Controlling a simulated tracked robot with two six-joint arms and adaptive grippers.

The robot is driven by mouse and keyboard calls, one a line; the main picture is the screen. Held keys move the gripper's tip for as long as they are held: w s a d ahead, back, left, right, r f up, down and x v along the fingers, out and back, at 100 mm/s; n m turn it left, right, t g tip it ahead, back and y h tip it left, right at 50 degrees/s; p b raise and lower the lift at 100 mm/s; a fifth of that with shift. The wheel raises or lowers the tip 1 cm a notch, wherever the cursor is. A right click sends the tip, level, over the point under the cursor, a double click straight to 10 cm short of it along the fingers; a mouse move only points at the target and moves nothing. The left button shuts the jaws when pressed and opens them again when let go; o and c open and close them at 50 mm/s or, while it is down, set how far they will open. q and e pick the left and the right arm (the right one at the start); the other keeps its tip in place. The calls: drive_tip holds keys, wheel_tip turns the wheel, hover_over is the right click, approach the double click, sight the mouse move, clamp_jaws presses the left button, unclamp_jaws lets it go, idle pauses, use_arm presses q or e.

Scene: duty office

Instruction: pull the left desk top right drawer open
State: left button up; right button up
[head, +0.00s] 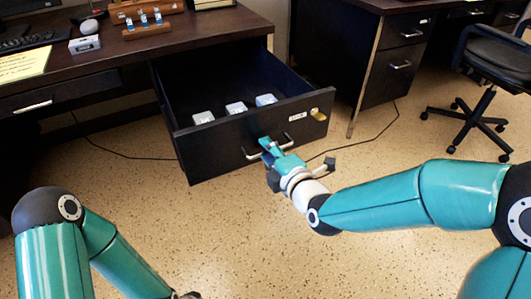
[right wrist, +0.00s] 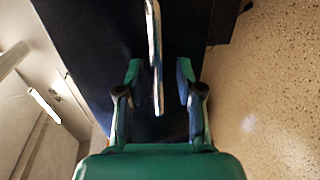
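The left desk's top right drawer (head: 215,150) stands pulled far out, with its inside showing in the head view. Its dark front also fills the middle of the right wrist view (right wrist: 90,50). The bar handle (head: 250,155) runs across the front. My right gripper (head: 270,153) is at this handle. In the right wrist view its two fingers stand apart on either side of the handle (right wrist: 155,60), with a gap showing on both sides.
Several small whitish boxes (head: 236,107) lie in the drawer. A key or lock tag (head: 319,114) is at the front's right corner. The desk top (head: 190,28) bears a keyboard and a wooden stamp rack (head: 146,26). A second desk (head: 385,75) and an office chair (head: 495,60) stand right. Floor ahead is clear.

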drive_tip(key=v, duration=0.7)
drive_tip(key=shift+s, duration=0.2)
drive_tip(key=shift+d+f, duration=0.1)
drive_tip(key=shift+d, duration=0.1)
